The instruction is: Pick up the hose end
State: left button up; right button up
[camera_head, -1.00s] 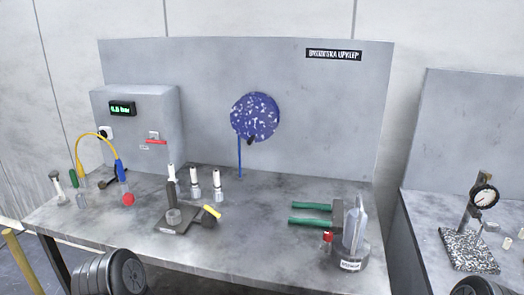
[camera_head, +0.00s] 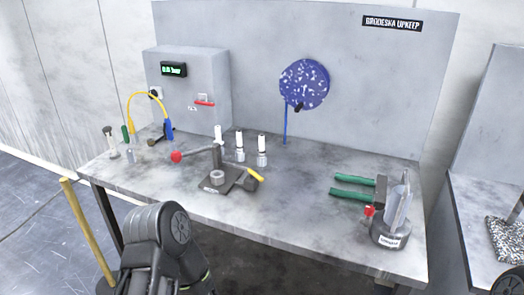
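A yellow hose (camera_head: 148,95) arches up at the back left of the bench, beside the grey box. Its right end has a blue sleeve (camera_head: 168,128) standing near a dark fitting on the bench top. Its left end comes down by a green piece (camera_head: 126,134). I cannot tell whether either end is plugged in. My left arm shows at the bottom left, in front of the bench and well short of the hose; its gripper cannot be made out. A bit of my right arm shows at the bottom right corner, with its gripper out of view.
The grey box (camera_head: 185,85) has a green display and a red handle. A stand (camera_head: 225,180) with a red-knobbed lever and several white-topped bottles are mid-bench. Green-handled pliers (camera_head: 352,187) and a round holder (camera_head: 390,232) are at right. The bench's front middle is clear.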

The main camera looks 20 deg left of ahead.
aim_at(218, 136)
jog(key=i+j+u, duration=0.25)
jog(key=u, duration=0.15)
jog(key=i+j+u, duration=0.15)
jog(key=u, duration=0.25)
jog(key=i+j, duration=0.85)
jog(key=j, duration=0.15)
jog(key=z, duration=1.3)
